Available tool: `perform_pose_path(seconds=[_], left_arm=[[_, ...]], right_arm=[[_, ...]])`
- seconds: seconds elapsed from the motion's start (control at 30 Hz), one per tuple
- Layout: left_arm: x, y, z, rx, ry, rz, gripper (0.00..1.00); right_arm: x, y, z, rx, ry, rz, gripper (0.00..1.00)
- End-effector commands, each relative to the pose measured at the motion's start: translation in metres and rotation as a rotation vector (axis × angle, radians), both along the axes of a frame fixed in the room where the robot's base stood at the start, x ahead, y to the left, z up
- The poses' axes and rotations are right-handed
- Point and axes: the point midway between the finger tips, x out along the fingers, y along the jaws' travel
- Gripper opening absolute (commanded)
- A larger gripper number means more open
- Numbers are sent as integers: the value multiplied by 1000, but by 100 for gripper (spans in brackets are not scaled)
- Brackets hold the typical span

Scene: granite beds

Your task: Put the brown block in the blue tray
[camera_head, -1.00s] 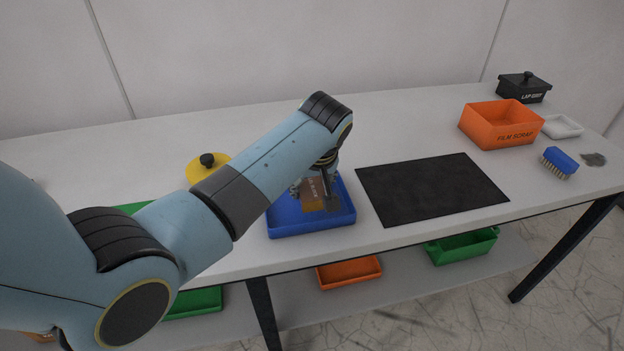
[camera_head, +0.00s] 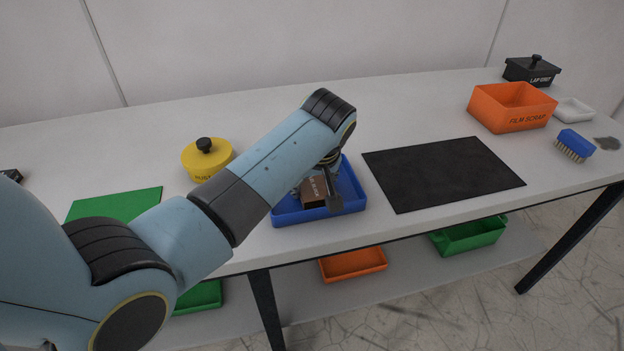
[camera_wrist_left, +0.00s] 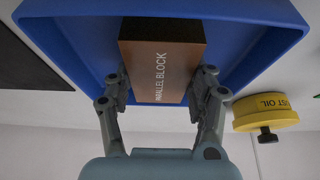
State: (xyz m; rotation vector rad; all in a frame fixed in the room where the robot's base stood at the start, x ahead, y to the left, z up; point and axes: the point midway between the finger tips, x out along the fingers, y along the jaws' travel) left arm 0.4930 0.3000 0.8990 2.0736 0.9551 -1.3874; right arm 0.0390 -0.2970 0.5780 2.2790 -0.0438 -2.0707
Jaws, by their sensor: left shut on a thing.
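The brown block (camera_head: 313,192), lettered "PARALLEL BLOCK", is held between the fingers of my left gripper (camera_head: 322,188). In the left wrist view the block (camera_wrist_left: 160,68) sits between the two dark fingers (camera_wrist_left: 160,92), which press on its sides. The blue tray (camera_head: 350,190) is on the table under the gripper, and its wall also shows in the left wrist view (camera_wrist_left: 75,50). The block is within the tray's outline; whether it touches the tray floor I cannot tell. My left arm hides part of the tray. My right gripper is not in view.
A yellow lidded pot (camera_head: 207,160) and a green mat (camera_head: 115,204) are left of the tray. A black mat (camera_head: 443,173) lies right of it. An orange "FILM SCRAP" bin (camera_head: 511,107), a blue brush (camera_head: 575,143) and a black lidded box (camera_head: 531,71) are at the far right.

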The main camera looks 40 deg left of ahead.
Motion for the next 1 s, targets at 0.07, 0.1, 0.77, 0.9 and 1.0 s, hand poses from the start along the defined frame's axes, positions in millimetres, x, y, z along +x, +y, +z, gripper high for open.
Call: perform_pose_path(seconds=[0.07, 0.1, 0.77, 0.9, 1.0], left_arm=[[3, 1, 2, 3, -8, -1, 0], [3, 1, 1, 3, -8, -1, 0], [-4, -7, 21, 0, -5, -2, 80], [-12, -16, 51, -1, -4, -1, 80], [-18, -23, 72, -2, -4, -1, 80]], right_arm=[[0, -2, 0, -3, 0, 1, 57], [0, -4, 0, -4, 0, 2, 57], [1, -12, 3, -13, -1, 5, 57], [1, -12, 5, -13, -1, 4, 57], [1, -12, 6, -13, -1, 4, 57]])
